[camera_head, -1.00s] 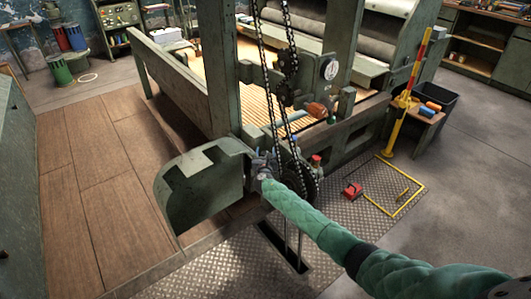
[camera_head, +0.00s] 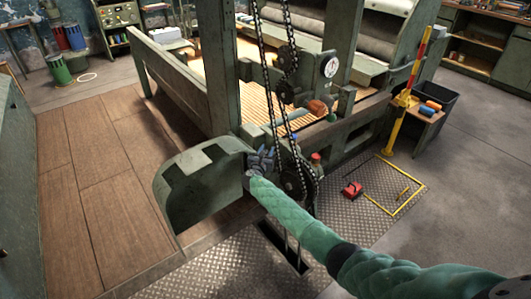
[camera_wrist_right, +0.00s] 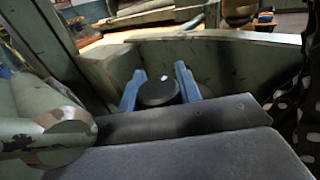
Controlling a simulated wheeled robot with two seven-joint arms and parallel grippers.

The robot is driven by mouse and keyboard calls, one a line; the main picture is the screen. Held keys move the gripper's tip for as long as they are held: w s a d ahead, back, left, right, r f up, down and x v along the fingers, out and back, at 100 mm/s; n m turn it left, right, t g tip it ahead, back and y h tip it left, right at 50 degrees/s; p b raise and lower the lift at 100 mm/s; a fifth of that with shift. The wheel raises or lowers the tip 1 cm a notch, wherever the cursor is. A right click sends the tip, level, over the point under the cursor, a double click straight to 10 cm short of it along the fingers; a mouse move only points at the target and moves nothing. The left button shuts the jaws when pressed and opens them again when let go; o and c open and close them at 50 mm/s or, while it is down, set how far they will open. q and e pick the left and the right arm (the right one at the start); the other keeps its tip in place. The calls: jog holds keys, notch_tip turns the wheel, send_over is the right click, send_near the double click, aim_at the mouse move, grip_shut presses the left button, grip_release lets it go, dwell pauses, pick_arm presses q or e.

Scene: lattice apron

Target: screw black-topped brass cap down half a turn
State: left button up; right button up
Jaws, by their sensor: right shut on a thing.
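The black-topped cap (camera_wrist_right: 158,91) shows in the right wrist view as a round black top with a small white mark. Its brass part is hidden there. My right gripper (camera_wrist_right: 160,88) has one blue finger on each side of the cap and is shut on it. In the head view my right gripper (camera_head: 262,159) is at the right end of the green curved housing, beside the hanging chains. The cap cannot be made out there. My left gripper is not in view.
The green housing (camera_head: 195,195) stands just left of the gripper. Black chains (camera_head: 268,80) hang close by, with a dark wheel (camera_head: 297,180) to the right. A red block (camera_head: 352,189) lies on the metal floor plate. A yellow post (camera_head: 392,128) stands further right.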

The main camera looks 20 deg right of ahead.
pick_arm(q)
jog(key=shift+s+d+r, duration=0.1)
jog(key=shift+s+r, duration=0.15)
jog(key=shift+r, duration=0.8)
pick_arm(e)
jog(key=shift+d+m+g+h, duration=0.1)
jog(key=shift+m+g+h, duration=0.7)
jog(key=shift+h, duration=0.2)
jog(key=o, duration=1)
jog(key=shift+c, duration=0.2)
jog(key=shift+s, duration=0.1)
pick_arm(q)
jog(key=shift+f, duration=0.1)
pick_arm(e)
jog(key=shift+s+a+f+b, duration=0.1)
jog(key=shift+s+a+b, duration=0.15)
jog(key=shift+a+b, duration=0.05)
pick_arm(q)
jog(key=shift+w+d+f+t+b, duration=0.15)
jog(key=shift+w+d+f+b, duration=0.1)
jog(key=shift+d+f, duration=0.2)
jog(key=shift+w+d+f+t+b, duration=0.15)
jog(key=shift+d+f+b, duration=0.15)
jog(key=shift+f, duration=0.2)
pick_arm(e)
jog(key=v, duration=0.7)
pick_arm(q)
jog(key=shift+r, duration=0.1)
